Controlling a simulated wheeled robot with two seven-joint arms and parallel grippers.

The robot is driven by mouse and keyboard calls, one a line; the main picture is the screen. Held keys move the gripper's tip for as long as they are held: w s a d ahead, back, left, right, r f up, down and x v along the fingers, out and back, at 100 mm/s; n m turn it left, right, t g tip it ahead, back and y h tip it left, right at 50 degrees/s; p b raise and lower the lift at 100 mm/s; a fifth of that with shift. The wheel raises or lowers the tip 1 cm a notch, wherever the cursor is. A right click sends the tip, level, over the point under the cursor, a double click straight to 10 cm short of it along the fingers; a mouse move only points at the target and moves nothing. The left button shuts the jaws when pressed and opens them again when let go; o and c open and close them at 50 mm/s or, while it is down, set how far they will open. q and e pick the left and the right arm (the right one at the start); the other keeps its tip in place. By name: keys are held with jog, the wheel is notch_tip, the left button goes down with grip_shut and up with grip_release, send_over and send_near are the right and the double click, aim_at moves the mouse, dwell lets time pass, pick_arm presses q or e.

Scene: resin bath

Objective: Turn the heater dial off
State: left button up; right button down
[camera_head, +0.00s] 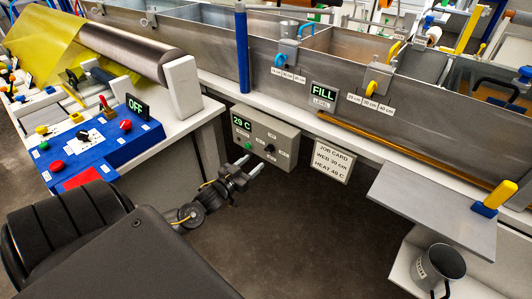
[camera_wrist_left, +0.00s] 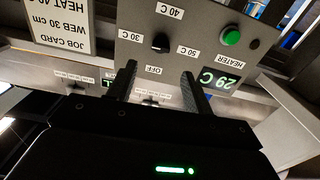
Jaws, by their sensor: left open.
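The heater panel (camera_head: 285,138) is a grey box on the side of the bath bench, with a display reading 29 C. Its small black heater dial (camera_head: 269,148) also shows in the left wrist view (camera_wrist_left: 160,43), upside down, with labels OFF, 30 C, 40 C and 50 C around it. I cannot tell which mark the dial points at. A green button (camera_wrist_left: 231,37) sits beside it. My left gripper (camera_head: 251,164) is open and empty in front of the panel. In the left wrist view its fingertips (camera_wrist_left: 159,69) are apart, short of the dial near the OFF label. My right gripper is not in view.
A job card (camera_head: 331,160) reading WEB 30 cm, HEAT 40 C hangs right of the panel. A blue control console (camera_head: 110,140) with an OFF display is at left. A grey shelf (camera_head: 430,210) and a grey mug (camera_head: 437,268) are at right. Floor below the panel is clear.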

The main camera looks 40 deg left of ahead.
aim_at(267, 151)
pick_arm(q)
jog(key=w, duration=0.7)
jog(key=shift+w+a, duration=0.1)
jog(key=shift+w, duration=0.8)
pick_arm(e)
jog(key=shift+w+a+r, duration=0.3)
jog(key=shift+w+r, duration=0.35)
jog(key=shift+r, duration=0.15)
pick_arm(q)
jog(key=shift+c, duration=0.4)
jog(key=c, duration=0.9)
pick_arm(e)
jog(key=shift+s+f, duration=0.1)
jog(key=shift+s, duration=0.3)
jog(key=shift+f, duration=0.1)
